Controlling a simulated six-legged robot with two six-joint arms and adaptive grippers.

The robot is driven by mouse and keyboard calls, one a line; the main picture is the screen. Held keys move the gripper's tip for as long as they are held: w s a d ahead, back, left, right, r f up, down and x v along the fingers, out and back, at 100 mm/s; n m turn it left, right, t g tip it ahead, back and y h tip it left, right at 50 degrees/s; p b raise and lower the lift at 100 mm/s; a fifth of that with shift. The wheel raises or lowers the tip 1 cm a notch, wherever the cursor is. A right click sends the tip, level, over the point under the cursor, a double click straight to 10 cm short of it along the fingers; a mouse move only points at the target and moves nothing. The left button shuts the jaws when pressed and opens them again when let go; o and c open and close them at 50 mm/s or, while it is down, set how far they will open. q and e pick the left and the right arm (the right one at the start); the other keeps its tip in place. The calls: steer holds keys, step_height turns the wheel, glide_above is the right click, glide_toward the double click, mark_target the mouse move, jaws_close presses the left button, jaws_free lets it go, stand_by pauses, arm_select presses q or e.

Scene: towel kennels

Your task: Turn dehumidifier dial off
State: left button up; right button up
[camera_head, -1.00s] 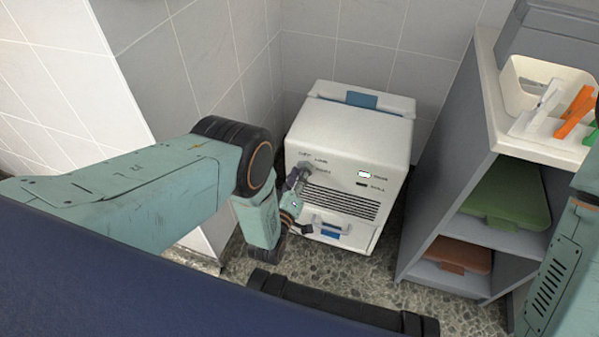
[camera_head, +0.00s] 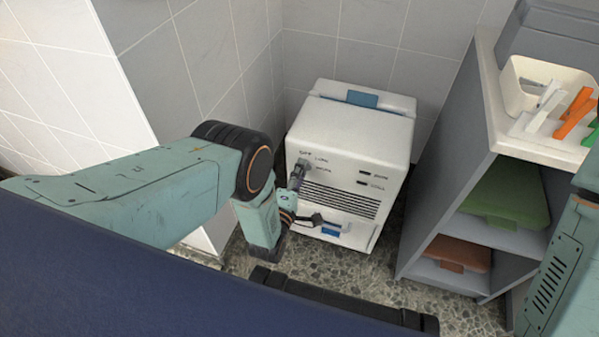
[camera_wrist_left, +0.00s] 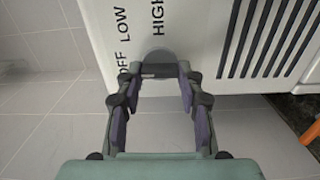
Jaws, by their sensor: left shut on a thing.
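The white dehumidifier (camera_head: 352,135) stands on the floor against the tiled wall. Its dark dial (camera_head: 303,165) is at the upper left of the front panel, by small printed labels. In the left wrist view the dial (camera_wrist_left: 158,57) sits between my fingertips, near the words OFF, LOW and HIGH. My left gripper (camera_head: 297,177) is shut on the dial; it also shows in the left wrist view (camera_wrist_left: 158,72). The fingers partly cover the dial, so I cannot tell its exact setting. Both small indicator windows (camera_head: 364,173) look dark. My right gripper is out of view.
A grey shelf unit (camera_head: 445,190) stands close on the right, with folded green (camera_head: 508,195) and brown (camera_head: 460,253) towels. A white bin (camera_head: 520,85) and coloured clips (camera_head: 575,112) are on top. Speckled floor shows in front of the dehumidifier.

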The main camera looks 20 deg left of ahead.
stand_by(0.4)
arm_select(q)
steer(key=o, duration=1.2)
steer(key=shift+c, duration=0.2)
steer(key=s, duration=1.2)
steer(key=shift+a, duration=0.2)
